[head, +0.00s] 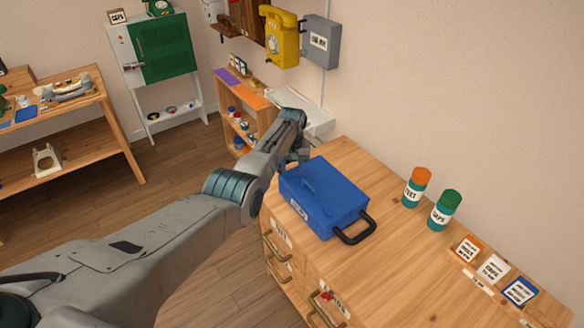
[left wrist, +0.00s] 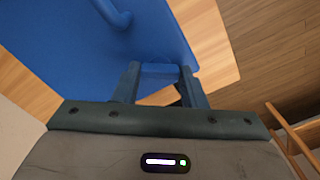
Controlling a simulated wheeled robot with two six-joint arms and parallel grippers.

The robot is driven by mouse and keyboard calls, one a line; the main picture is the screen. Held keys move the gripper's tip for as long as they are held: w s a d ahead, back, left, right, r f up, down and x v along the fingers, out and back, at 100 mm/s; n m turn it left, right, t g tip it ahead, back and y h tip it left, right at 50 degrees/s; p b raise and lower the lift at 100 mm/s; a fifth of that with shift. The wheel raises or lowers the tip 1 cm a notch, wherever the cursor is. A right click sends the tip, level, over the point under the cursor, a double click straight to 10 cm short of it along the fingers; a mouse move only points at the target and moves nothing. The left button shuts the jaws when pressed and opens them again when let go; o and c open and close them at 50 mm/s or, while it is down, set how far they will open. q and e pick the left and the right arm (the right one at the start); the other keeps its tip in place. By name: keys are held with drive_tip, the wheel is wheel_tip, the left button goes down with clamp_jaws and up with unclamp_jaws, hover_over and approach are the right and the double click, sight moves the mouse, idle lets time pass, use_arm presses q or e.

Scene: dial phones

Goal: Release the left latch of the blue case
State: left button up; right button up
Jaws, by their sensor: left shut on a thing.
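The blue case (head: 325,197) lies shut on the wooden cabinet top, with its black handle (head: 355,229) towards the front right. In the head view my left gripper (head: 300,152) is at the case's far left end, its fingertips mostly hidden by the wrist. In the left wrist view the blue case (left wrist: 95,50) fills the upper part. There my left gripper (left wrist: 160,78) is shut on a blue piece at the case's edge, seemingly the latch. My right gripper is in neither view.
The wooden cabinet top (head: 400,255) has free room right of the case. Two teal canisters, one orange-capped (head: 417,187) and one green-capped (head: 444,210), stand near the wall. A yellow phone (head: 282,38) hangs behind.

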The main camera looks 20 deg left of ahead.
sight(292, 171)
use_arm(q)
drive_tip(key=n, duration=0.4)
drive_tip(key=shift+n, duration=1.6)
drive_tip(key=o, duration=1)
drive_tip(key=shift+r, duration=0.15)
drive_tip(key=shift+r, duration=0.35)
wheel_tip(292, 171, up, 10)
drive_tip(key=b, duration=0.1)
